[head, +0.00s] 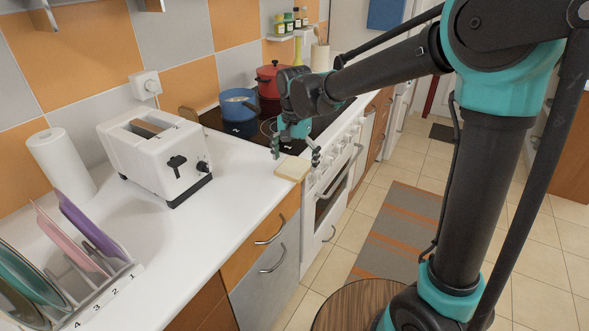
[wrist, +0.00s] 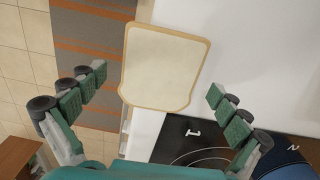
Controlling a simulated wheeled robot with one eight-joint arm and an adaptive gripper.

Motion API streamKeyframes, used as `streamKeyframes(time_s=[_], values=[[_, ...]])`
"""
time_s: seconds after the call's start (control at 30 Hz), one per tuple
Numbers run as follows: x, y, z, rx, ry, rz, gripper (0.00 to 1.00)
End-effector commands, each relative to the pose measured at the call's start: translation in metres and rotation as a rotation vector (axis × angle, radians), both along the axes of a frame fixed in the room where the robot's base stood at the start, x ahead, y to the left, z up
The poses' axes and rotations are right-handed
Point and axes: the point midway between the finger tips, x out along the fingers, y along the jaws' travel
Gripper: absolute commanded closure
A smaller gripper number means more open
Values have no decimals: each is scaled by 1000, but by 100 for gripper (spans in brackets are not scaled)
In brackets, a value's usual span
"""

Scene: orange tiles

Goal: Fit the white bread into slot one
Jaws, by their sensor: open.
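The white bread (head: 292,168) is a pale slice with a tan crust. It lies at the front edge of the white counter, and also shows in the wrist view (wrist: 165,65). My gripper (head: 296,154) is open just above it. In the wrist view my gripper (wrist: 157,83) has its green-padded fingers spread on either side of the slice, apart from it. The white toaster (head: 140,161) stands on the counter to the left, with its slots on top and a black lever on its end.
A plate rack (head: 115,284) with several plates is at the front left. A paper towel roll (head: 60,163) stands beside the toaster. A blue pot (head: 238,112) and red pot (head: 270,82) are on the stove behind my gripper. The counter between toaster and bread is clear.

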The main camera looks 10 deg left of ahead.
Motion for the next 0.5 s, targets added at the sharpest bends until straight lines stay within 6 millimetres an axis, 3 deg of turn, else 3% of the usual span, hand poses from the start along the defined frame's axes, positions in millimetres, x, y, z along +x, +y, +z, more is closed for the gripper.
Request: streamKeyframes(time_s=[0.1,0.4,0.5], values=[[0,0,0,0,0,0,3],[0,0,0,0,0,0,40],[0,0,0,0,0,0,43]])
